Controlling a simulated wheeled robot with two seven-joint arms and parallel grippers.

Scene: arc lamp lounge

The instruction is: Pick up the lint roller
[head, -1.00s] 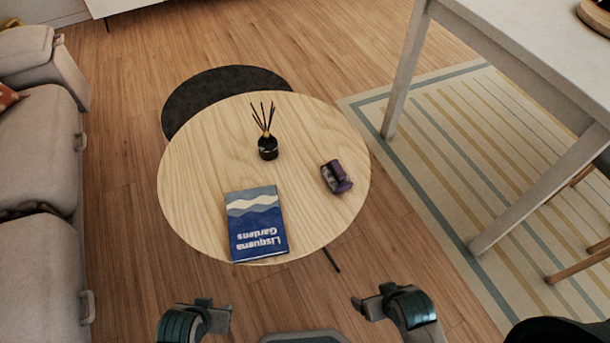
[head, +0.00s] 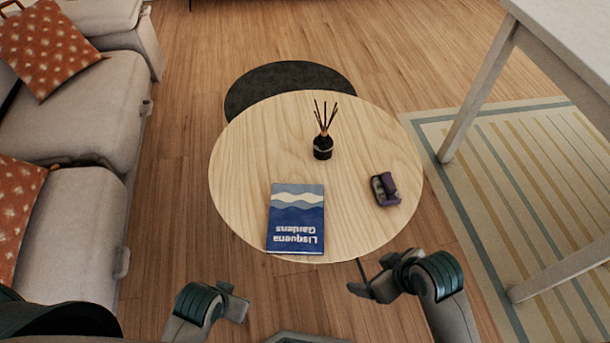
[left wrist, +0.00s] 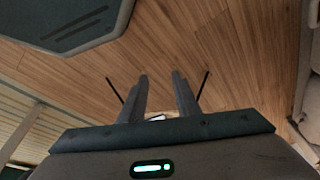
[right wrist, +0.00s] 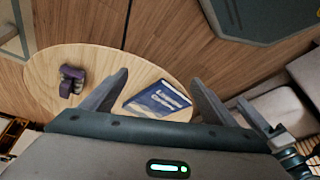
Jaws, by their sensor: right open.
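A small purple and dark object (head: 384,189), which looks like the lint roller, lies on the right side of the round wooden table (head: 240,180). Its exact shape is hard to make out. It also shows at the left in the right wrist view (right wrist: 71,80). My right gripper (head: 362,291) is open and empty, in front of the table's near edge and apart from the object. My left gripper (head: 240,304) is empty near the front left of the table, with a gap between its fingers in the left wrist view (left wrist: 160,76).
A blue book (head: 296,219) lies at the table's near side. A black reed diffuser (head: 323,147) stands near its middle, behind and left of the purple object. A grey sofa (head: 80,220) is at the left. A white table (head: 570,45) stands at the right over a striped rug (head: 480,180).

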